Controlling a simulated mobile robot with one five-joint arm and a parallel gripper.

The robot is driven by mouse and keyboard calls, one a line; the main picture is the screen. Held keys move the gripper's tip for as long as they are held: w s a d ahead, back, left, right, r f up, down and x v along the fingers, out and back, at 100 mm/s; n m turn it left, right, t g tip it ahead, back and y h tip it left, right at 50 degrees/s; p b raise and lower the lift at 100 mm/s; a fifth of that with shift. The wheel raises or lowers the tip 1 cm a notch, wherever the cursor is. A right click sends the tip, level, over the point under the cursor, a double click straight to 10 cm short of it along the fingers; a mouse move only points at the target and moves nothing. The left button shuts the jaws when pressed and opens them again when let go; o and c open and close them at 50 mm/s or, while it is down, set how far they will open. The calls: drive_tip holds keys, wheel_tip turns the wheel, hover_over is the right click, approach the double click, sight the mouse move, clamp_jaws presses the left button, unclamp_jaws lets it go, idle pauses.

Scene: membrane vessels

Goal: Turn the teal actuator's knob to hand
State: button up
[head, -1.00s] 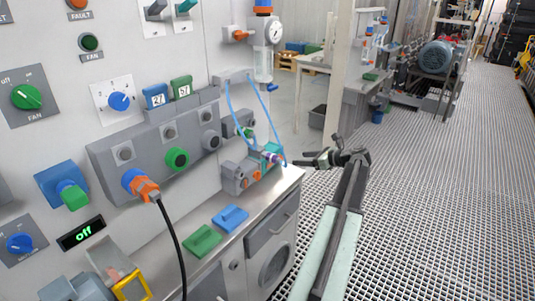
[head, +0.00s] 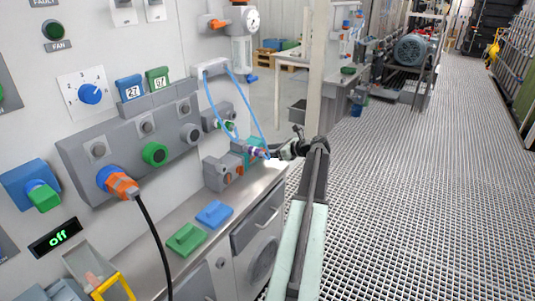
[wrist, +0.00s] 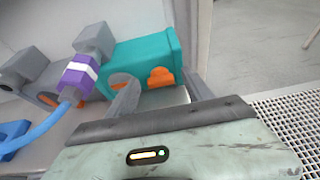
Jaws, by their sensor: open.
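The teal actuator (wrist: 145,60) is a box that lies just beyond my gripper in the wrist view. An orange knob (wrist: 160,77) sits on its near face. A purple and white fitting (wrist: 78,78) with a blue tube stands to its left. In the head view the teal actuator (head: 258,148) is small, at the far end of the bench. My gripper (head: 282,150) is open, just right of it and close by. The gripper's body fills the bottom of the wrist view. I cannot tell whether a jaw touches the actuator.
A grey valve block (head: 222,172) with orange parts stands left of the actuator on the bench (head: 240,198). Blue tubes rise from there to the wall panel. A green block (head: 187,239) and a blue block (head: 214,214) lie nearer. The grating floor (head: 420,200) at right is clear.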

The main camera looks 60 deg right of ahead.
clamp_jaws()
drive_tip(key=shift+a, duration=0.15)
drive_tip(key=n+h, duration=0.1)
drive_tip(key=n+h+b, duration=0.1)
drive_tip(key=a+n, duration=0.1)
drive_tip(key=n, duration=0.1)
drive_tip(key=shift+f+h+b, duration=0.3)
drive_tip(key=shift+h+b, duration=0.1)
drive_tip(key=n+b, duration=0.1)
drive_tip(key=n+h+b, duration=0.1)
drive_tip(key=shift+a+f+n+t+h, duration=0.2)
drive_tip(key=shift+n+t+h, duration=0.1)
drive_tip(key=shift+n, duration=0.1)
drive_tip(key=shift+n+h+b, duration=0.4)
drive_tip(key=shift+n+b, duration=0.2)
drive_tip(key=shift+b, duration=0.05)
